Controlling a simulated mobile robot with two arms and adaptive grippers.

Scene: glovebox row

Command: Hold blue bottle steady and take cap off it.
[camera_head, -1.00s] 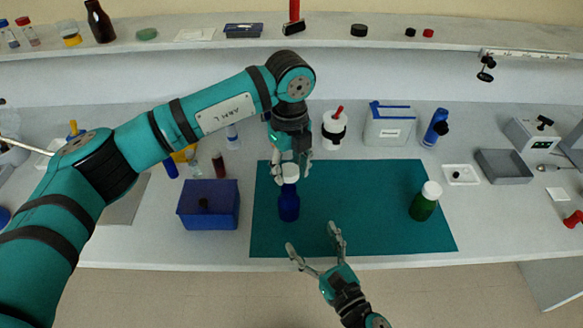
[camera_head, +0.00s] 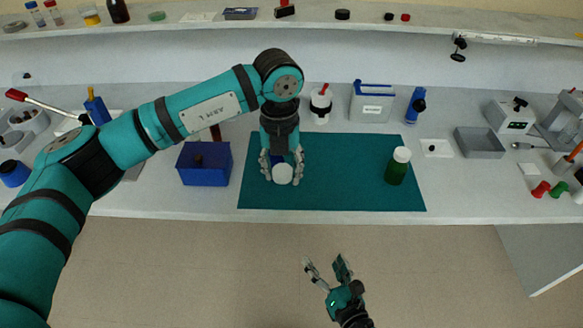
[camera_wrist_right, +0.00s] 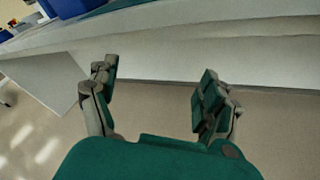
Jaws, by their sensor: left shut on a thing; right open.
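The blue bottle (camera_head: 278,158) is in my left gripper (camera_head: 281,164), over the left part of the teal mat (camera_head: 340,175). Its white cap (camera_head: 283,175) is on it and faces toward me, so the bottle looks tilted. Most of its blue body is hidden behind the cap and fingers; whether its base touches the mat cannot be told. My right gripper (camera_head: 325,264) is open and empty, in front of the bench edge and well apart from the bottle. The right wrist view shows its two spread fingers (camera_wrist_right: 158,95) with nothing between them.
A green bottle with a white cap (camera_head: 396,168) stands at the mat's right. A blue box (camera_head: 204,165) is left of the mat. The mat's middle is clear.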

